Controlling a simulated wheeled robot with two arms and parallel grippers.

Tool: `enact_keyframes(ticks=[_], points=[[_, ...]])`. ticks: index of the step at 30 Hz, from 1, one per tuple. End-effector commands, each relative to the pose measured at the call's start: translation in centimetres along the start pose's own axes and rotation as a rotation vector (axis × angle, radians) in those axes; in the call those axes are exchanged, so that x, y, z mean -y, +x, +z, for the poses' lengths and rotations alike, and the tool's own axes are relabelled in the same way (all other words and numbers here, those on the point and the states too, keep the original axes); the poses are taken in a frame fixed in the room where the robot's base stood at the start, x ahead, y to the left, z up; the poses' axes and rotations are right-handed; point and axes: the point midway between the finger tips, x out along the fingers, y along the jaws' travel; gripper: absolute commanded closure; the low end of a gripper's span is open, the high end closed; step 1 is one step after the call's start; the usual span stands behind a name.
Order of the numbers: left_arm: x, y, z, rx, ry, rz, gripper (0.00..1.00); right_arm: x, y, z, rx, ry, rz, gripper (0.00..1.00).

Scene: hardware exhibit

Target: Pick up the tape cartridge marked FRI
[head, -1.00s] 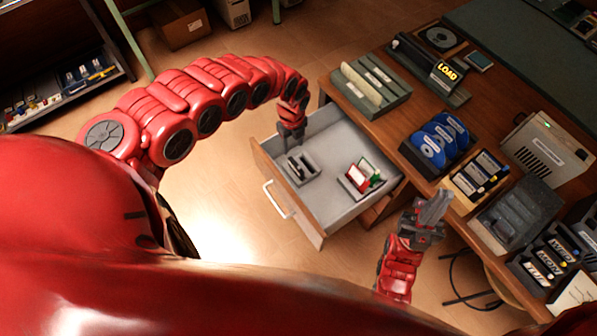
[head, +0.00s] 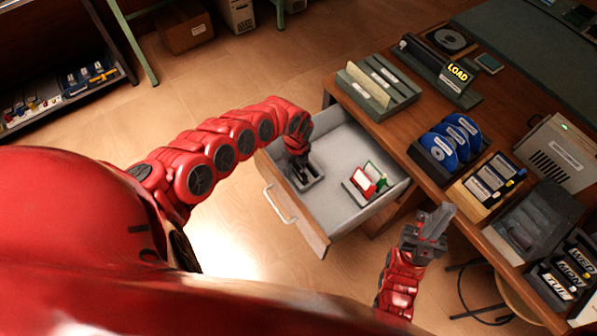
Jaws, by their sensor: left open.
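No label reading FRI can be made out. The open drawer (head: 345,146) holds a grey slotted holder (head: 312,183) with dark contents, partly hidden by my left gripper, so I cannot read any marking there. My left gripper (head: 300,166) is open and points down at this holder; I cannot tell whether it touches anything. Several black cartridges stand in a rack at the lower right, with labels WED (head: 582,252), MON (head: 571,272) and TUE (head: 556,287). My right gripper (head: 440,213) is in front of the desk, apart from the drawer; its jaw gap is unclear.
A second holder with red and green cards (head: 364,182) sits right in the drawer. On the desk stand a grey-green file rack (head: 385,98), blue discs (head: 452,140), a wooden cartridge tray (head: 468,194), a dark clear-lidded box (head: 527,222) and a LOAD unit (head: 457,73).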

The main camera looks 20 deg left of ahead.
Motion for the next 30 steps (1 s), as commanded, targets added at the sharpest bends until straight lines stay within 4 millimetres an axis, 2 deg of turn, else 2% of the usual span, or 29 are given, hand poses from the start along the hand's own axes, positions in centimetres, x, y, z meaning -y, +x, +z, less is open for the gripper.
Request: enact_keyframes(ticks=[7,16,30], points=[[0.01,0.1,0.04,0.001,0.0,0.0,0.47,0.0,0.0,0.0,0.0,0.0,0.0,1.0],[0.02,0.09,0.04,0.001,-0.001,-0.001,1.0,0.0,0.0,0.0,0.0,0.0,0.0,1.0],[0.03,-0.02,0.08,0.001,-0.001,-0.001,1.0,0.0,0.0,-0.01,0.0,0.0,0.0,1.0]])
